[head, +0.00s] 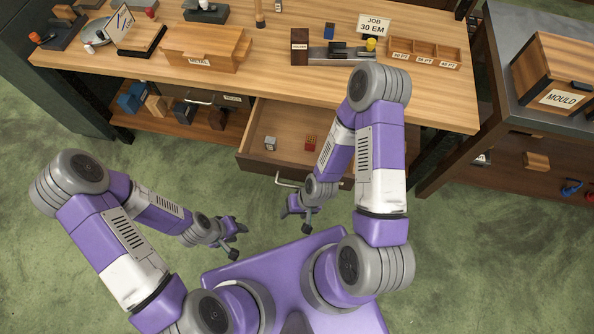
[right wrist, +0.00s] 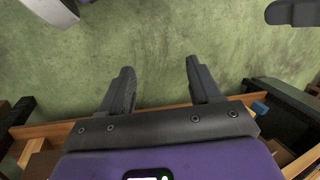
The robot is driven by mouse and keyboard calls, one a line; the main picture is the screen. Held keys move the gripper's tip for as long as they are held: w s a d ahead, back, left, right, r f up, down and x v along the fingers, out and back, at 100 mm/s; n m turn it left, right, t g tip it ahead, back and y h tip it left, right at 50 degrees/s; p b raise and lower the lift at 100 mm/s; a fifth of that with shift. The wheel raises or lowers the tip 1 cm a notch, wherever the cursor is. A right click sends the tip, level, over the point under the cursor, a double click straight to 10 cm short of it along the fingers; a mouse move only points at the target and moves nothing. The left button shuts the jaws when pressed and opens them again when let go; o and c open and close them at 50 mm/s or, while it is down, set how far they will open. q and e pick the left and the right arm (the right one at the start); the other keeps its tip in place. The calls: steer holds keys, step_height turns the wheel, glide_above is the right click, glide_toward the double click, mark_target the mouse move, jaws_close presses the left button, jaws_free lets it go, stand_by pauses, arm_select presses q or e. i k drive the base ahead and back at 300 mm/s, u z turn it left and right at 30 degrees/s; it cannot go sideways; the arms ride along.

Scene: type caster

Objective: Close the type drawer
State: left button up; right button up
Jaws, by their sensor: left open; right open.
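The wooden type drawer (head: 248,158) stands pulled out from under the workbench in the head view. A grey block (head: 270,143) and a red block (head: 311,142) lie in it. Its metal handle (head: 285,182) is on the front; the right part of the drawer is hidden behind my right arm. My right gripper (head: 295,213) is open and empty, just in front of the handle and apart from it. In the right wrist view its spread fingers (right wrist: 160,85) have only green floor between them. My left gripper (head: 238,240) is open and empty, further from the drawer, over the floor.
The workbench top (head: 270,75) holds a wooden case (head: 205,48), a "JOB 30 EM" sign (head: 374,26) and a compartment tray (head: 424,53). A side table with a mould box (head: 560,75) stands right. Green floor is clear at left.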

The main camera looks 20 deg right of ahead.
mark_target(290, 123)
steer(key=z, duration=3)
steer(key=k, duration=0.65)
steer(key=u, duration=1.35)
